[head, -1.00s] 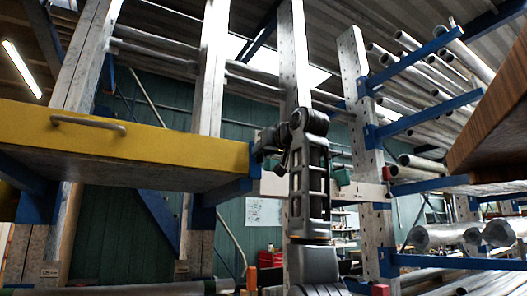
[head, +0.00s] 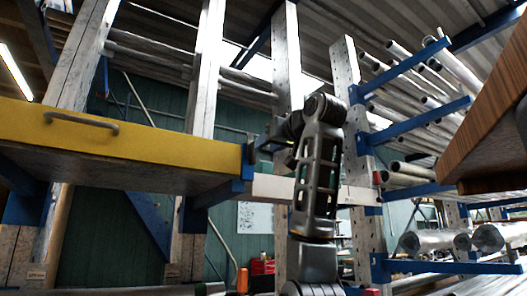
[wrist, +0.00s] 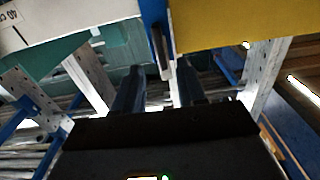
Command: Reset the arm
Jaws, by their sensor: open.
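My arm rises in the lower middle of the head view, bent at the top. My gripper (head: 266,143) reaches to the left from that bend, close to the right end of the yellow shelf beam (head: 100,140); I cannot tell the exact gap. In the wrist view, the two dark fingers of my gripper (wrist: 157,88) stand apart with nothing held between them. Beyond the fingertips are a blue bracket (wrist: 156,35) and the yellow beam (wrist: 235,22).
Perforated white uprights (head: 345,80) stand behind my arm. Blue rack arms (head: 415,125) carry several metal pipes (head: 440,75) at the right. A brown wooden panel (head: 495,125) juts in from the right edge. A white board (wrist: 50,30) with a label shows in the wrist view.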

